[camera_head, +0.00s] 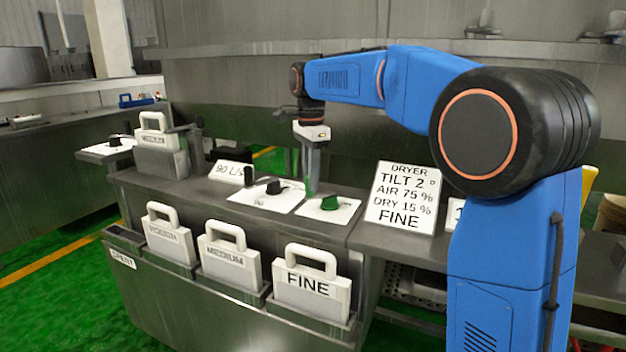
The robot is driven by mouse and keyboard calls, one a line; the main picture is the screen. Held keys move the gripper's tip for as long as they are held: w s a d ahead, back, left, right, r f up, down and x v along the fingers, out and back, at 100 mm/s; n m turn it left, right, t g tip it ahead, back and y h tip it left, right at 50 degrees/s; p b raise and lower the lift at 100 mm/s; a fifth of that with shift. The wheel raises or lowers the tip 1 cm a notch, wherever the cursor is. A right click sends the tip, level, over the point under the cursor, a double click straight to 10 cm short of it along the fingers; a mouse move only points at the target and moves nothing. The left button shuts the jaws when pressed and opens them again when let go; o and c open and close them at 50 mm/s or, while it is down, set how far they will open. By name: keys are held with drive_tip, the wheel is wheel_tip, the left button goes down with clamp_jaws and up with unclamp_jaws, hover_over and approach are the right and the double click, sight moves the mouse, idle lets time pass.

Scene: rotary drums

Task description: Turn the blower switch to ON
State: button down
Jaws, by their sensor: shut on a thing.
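A second white plate (345,212) to the right carries a green knob (330,203). The plates' lettering is too small to read, so I cannot tell which knob is the blower switch. My gripper (309,190) points down behind and slightly left of the green knob. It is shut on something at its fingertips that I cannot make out. Contact with the green knob cannot be told.
A dryer sign (403,197) reading tilt 2, air 75 %, dry 15 %, FINE stands right of the plates. A small sign (232,172) and another bin (155,138) stand at the left.

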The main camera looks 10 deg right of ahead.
drive_tip(key=shift+w+m, duration=0.2)
drive_tip(key=shift+m, duration=0.3)
drive_tip(key=c, duration=1.5)
unclamp_jaws()
drive_tip(key=shift+c, duration=0.2)
drive_tip(key=shift+r, duration=0.1)
wheel_tip(320, 180, up, 17)
drive_tip(key=shift+r, duration=0.1)
